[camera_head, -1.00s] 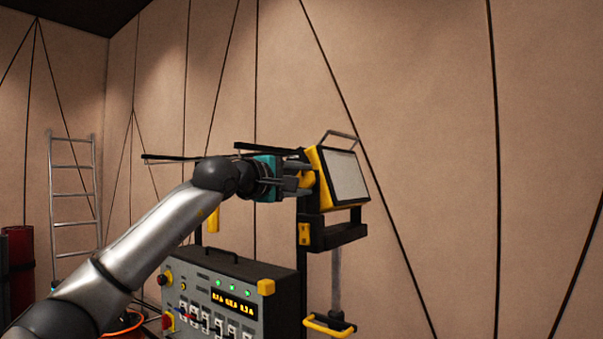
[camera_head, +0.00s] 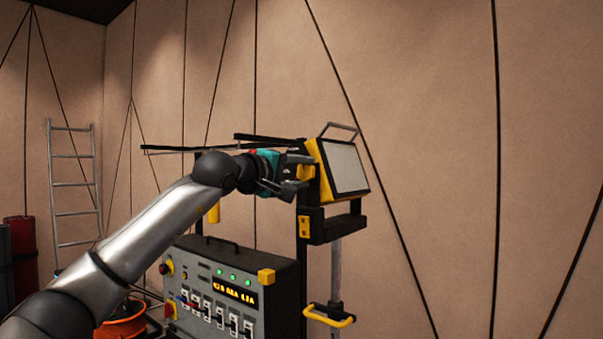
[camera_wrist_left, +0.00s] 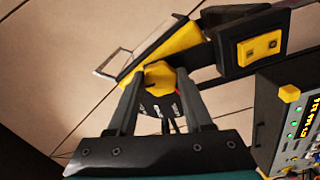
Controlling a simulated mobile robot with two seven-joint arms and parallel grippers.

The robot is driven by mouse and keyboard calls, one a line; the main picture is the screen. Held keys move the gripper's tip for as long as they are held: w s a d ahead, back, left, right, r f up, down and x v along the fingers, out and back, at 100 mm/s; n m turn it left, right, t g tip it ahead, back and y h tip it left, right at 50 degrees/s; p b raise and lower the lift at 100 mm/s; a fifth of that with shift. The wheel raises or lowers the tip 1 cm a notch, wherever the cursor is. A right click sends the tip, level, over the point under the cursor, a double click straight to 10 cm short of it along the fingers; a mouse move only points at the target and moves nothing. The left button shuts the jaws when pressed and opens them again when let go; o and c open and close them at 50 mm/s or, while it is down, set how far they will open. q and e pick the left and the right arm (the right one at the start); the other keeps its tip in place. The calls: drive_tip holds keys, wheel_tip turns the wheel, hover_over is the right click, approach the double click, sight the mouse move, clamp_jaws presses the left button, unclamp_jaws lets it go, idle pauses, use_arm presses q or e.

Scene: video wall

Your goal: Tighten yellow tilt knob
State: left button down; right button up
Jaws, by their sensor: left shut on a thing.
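The yellow tilt knob (camera_head: 306,173) is on the side of a yellow-framed lamp (camera_head: 342,167) with a pale front panel. In the left wrist view the knob (camera_wrist_left: 163,75) is a faceted yellow piece between the two grey fingers. My left gripper (camera_head: 300,172), with a teal body, is shut on the knob, beside the lamp. The fingers partly hide the knob in the head view. In the left wrist view the gripper (camera_wrist_left: 160,86) reaches up to the knob from below. My right gripper is in neither view.
A grey control box (camera_head: 235,295) with switches and a lit display stands below my left arm. A dark bracket with a yellow plate (camera_head: 311,222) and a post with a yellow handle (camera_head: 330,317) are under the lamp. A ladder (camera_head: 75,190) leans at the far left.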

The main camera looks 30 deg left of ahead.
use_arm(q)
drive_tip(key=shift+c, duration=1.5)
unclamp_jaws()
drive_tip(key=s+a+b, duration=0.1)
drive_tip(key=s+b, duration=0.5)
drive_tip(key=s, duration=0.9)
drive_tip(key=shift+s+a, duration=0.1)
